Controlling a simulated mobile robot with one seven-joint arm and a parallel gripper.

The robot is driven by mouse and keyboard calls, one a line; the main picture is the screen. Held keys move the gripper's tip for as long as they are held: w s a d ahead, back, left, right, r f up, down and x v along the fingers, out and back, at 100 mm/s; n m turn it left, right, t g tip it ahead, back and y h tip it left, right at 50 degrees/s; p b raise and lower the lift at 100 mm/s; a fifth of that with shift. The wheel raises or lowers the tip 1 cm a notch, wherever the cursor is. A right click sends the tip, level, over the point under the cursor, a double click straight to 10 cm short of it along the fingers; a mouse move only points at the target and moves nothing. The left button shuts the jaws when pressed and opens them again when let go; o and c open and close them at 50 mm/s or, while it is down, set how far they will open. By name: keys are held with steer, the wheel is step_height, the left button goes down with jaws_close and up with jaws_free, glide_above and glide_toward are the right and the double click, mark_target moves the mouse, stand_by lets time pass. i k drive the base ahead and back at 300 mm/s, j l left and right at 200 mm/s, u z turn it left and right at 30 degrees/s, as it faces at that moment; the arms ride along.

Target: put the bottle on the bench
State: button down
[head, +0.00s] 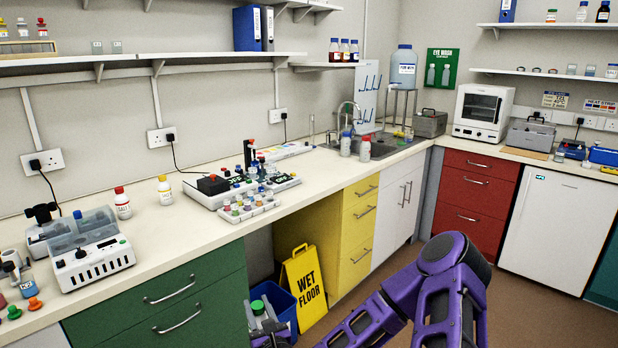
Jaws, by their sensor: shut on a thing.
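The cream bench (322,183) runs from the lower left to the sink at the back. Its top is higher than the held bottle.
A red-capped bottle (123,204) and a yellow-capped bottle (165,191) stand on the bench. A pipetting device (213,186) and vial rack (250,208) lie to their right. A centrifuge (92,264) is at left. A blue bin (283,308) and wet floor sign (305,285) stand below.

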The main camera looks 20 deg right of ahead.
mark_target(326, 167)
steer(key=i+l, duration=0.35)
steer(key=l, duration=0.3)
steer(key=i+l+z, duration=0.15)
steer(key=i+l, duration=0.2)
steer(key=l, duration=0.3)
steer(key=i+l, duration=0.4)
steer(key=l, duration=0.2)
steer(key=i+l+z, duration=0.15)
steer(key=i+l, duration=0.25)
steer(key=l, duration=0.2)
steer(key=i+l, duration=0.4)
steer(key=l, duration=0.15)
steer(key=z, duration=0.05)
